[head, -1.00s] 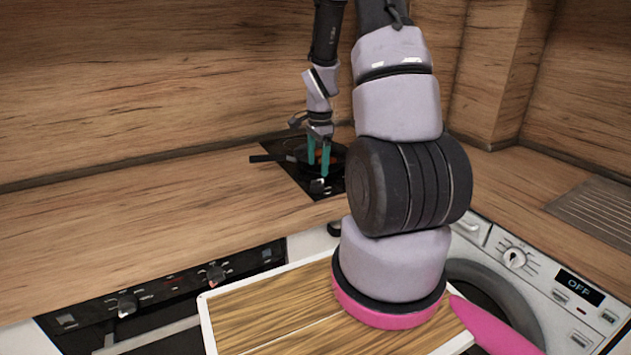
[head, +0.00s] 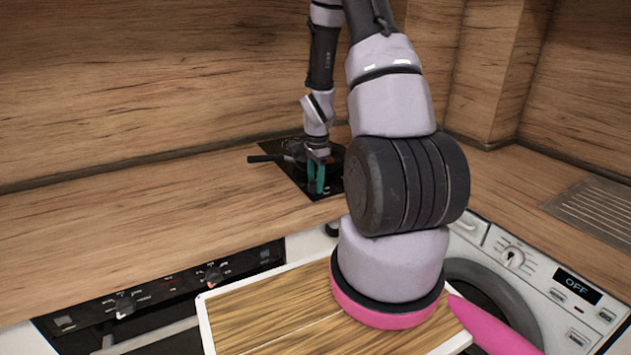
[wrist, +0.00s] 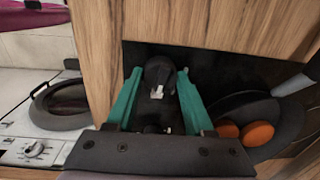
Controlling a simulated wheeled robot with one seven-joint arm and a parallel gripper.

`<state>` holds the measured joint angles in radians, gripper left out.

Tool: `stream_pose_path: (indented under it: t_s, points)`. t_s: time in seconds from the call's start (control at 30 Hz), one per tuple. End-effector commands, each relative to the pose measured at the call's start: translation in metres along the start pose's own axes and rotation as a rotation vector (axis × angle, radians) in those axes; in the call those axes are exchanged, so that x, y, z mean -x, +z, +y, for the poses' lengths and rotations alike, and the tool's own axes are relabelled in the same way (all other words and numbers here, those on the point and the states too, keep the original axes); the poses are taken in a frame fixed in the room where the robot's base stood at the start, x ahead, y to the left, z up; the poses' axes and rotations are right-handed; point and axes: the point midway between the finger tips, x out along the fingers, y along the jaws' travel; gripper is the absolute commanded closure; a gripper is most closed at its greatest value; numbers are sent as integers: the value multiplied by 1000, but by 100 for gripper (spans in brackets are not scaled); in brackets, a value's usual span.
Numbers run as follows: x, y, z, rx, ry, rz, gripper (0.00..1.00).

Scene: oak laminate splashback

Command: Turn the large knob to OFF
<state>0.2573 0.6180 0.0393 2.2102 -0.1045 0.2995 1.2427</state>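A black knob with a white mark (wrist: 158,78) sits on the dark hob (head: 290,178), between my gripper's fingertips in the wrist view. I take it as the large knob; its setting is not readable. My gripper (wrist: 159,85) has teal fingers on either side of the knob, with narrow dark gaps showing. In the head view my gripper (head: 316,180) points down at the hob's front edge, and the fingers hide the knob. Whether the fingers touch it cannot be told.
A dark pan (wrist: 250,112) with two orange round pieces stands beside the right finger; its handle (head: 266,158) points left. A washing machine with a white dial (head: 513,259) and an OFF display (head: 577,287) is at right. Oven knobs (head: 124,305) are at lower left.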

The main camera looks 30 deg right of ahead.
Motion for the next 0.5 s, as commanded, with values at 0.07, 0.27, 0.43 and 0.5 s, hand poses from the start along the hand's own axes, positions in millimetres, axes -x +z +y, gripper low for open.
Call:
stream_pose_path:
  t_s: [0.07,0.27,0.43,0.5]
  points:
    - [0,0,0,1,-1,0,100]
    - [0,0,-1,30,-1,-2,100]
    - [0,0,-1,106,-2,-6,100]
    - [0,0,-1,154,-2,-9,100]
